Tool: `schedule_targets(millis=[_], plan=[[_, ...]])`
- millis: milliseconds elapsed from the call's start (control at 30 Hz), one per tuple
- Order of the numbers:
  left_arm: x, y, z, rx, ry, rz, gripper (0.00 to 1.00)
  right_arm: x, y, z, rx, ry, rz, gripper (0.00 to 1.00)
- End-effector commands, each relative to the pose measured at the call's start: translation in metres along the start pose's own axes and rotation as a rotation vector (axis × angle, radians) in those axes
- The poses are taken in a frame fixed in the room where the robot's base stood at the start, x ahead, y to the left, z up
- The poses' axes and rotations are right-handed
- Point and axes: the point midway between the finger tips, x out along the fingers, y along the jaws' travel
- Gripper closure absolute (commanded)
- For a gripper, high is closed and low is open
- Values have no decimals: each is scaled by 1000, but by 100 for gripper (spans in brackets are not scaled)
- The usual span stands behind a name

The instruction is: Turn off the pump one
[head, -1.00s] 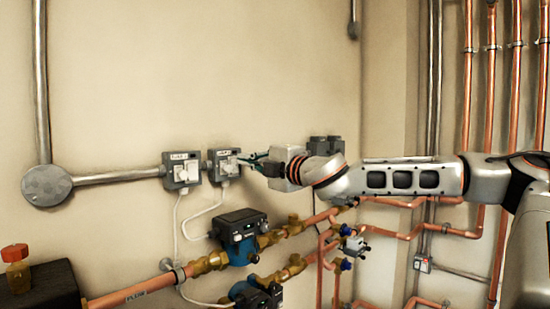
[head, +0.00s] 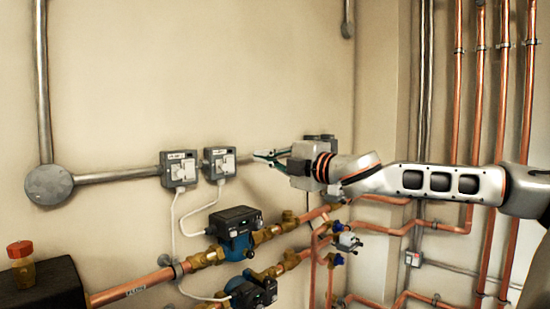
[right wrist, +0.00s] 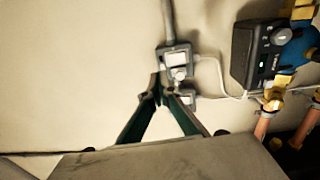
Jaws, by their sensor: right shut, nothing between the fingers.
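Two grey switch boxes with white fronts are on the wall, a left box (head: 179,169) and a right box (head: 219,164). Their labels are too small to read. My right gripper (head: 258,157) has dark green fingers, shut and empty, just right of the right box and apart from it. In the right wrist view the fingertips (right wrist: 161,88) overlap the right box (right wrist: 187,97) and partly hide it; the left box (right wrist: 177,62) shows above. A blue and black pump (head: 236,232) is below the boxes, with a second pump (head: 252,293) under it. My left gripper is out of view.
White cables (head: 176,222) run from the boxes to the pumps. Copper pipes (head: 140,287) with brass fittings cross below. A metal conduit (head: 115,177) leads left to a round box (head: 48,185). The wall above the boxes is bare.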

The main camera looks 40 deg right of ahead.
Motion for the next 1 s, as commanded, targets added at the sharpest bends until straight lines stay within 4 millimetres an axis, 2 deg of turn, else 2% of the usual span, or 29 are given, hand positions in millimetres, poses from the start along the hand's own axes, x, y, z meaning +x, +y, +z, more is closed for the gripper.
schedule_targets(millis=[500, 1000], plan=[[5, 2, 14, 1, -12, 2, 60, -33, 6, 0, -1, 1, 1, 100], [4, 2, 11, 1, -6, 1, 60, -36, 6, 0, 1, 0, 0, 100]])
